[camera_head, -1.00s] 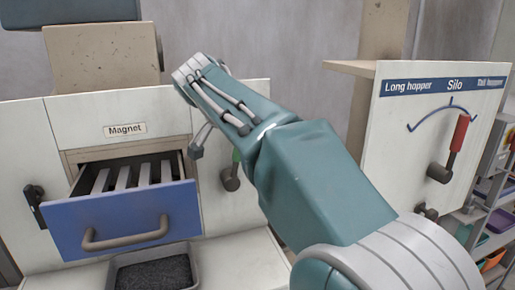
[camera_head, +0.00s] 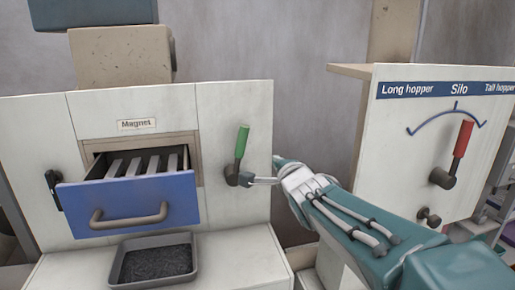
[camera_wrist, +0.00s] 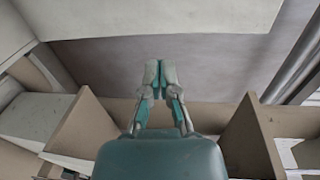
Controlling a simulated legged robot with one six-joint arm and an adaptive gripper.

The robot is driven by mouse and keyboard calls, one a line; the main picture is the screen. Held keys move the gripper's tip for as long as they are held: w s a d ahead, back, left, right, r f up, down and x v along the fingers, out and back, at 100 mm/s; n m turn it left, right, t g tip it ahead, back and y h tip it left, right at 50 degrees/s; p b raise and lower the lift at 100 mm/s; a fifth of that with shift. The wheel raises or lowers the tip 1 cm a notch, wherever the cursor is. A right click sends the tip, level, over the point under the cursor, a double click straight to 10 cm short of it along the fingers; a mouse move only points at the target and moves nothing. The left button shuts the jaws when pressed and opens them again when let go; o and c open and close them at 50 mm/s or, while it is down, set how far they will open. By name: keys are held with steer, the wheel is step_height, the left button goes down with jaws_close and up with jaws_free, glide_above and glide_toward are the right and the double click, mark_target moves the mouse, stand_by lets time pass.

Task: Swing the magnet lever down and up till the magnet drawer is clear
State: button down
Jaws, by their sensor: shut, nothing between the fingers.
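The magnet drawer (camera_head: 130,208) is blue with a grey handle and stands pulled open under the "Magnet" label in the head view. Several grey bars (camera_head: 146,165) lie across it, with no dark bits that I can make out on them. The magnet lever (camera_head: 241,141), green-handled, points up on the panel right of the drawer. My gripper (camera_head: 250,181) is shut, with its tip close beside the lever's dark pivot; I cannot tell whether they touch. In the wrist view my gripper (camera_wrist: 153,72) has its fingers together and empty, and the lever does not show.
A grey tray (camera_head: 189,279) with dark granules (camera_head: 155,263) stands below the drawer. A dark latch (camera_head: 54,189) sits left of the drawer. To the right, a silo panel (camera_head: 420,135) carries a red lever (camera_head: 463,139). A gap lies between the panels.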

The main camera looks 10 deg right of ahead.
mark_target(237, 152)
steer(key=w+a+r+m+t+y, duration=0.1)
steer(key=w+a, duration=0.2)
steer(key=w, duration=0.5)
steer(key=shift+a+t, duration=0.3)
steer(key=shift+a, duration=0.05)
stand_by(0.3)
steer(key=shift+w+d+r, duration=0.1)
steer(key=shift+d, duration=0.05)
